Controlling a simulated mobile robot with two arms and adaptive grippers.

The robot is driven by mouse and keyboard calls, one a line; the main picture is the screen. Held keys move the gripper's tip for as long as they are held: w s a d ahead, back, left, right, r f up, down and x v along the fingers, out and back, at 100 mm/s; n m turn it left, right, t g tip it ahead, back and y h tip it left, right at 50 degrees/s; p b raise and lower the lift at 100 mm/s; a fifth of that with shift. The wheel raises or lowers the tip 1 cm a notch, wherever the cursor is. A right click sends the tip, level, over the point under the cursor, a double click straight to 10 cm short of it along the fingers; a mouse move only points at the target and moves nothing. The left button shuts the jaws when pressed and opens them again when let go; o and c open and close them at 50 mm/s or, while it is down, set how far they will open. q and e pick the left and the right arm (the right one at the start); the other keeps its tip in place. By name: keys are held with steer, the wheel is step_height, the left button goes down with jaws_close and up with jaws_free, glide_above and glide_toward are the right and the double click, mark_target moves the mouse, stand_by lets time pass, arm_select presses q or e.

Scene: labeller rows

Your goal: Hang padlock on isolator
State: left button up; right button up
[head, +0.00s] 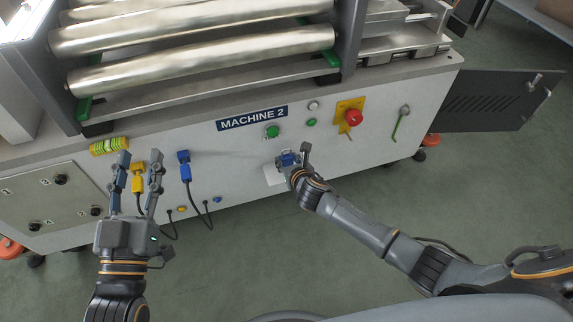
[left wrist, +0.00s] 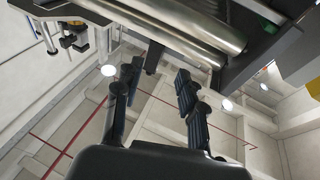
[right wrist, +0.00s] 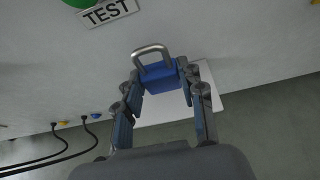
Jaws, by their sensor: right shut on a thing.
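A blue padlock (right wrist: 158,77) with a steel shackle is between the fingertips of my right gripper (right wrist: 160,80) in the right wrist view, shackle pointing away from the gripper. The gripper is shut on its body. In the head view my right gripper (head: 292,162) and the padlock (head: 287,158) are in front of the machine's front panel, below the green button. The red isolator knob (head: 353,117) on its yellow plate is up and to the right of them, apart from the padlock. My left gripper (head: 138,160) is open and empty, at the panel's left; its fingers also show in the left wrist view (left wrist: 157,75).
A white plate (right wrist: 203,107) is behind the padlock. Yellow (head: 137,182) and blue (head: 185,170) plugs with black cables are beside my left gripper. A green lever (head: 400,122) is right of the isolator. An open dark door (head: 490,100) sticks out at the far right.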

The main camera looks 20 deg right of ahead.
steer(key=shift+r+p, duration=0.35)
steer(key=shift+r, duration=0.05)
arm_select(q)
step_height(320, 180, down, 7)
steer(key=g+y, duration=0.1)
steer(key=g, duration=0.3)
steer(key=shift+a+r+p, duration=0.2)
steer(key=shift+a+p, duration=0.15)
steer(key=shift+a, duration=0.1)
arm_select(e)
steer(key=shift+r, duration=0.3)
arm_select(q)
steer(key=shift+w, duration=0.1)
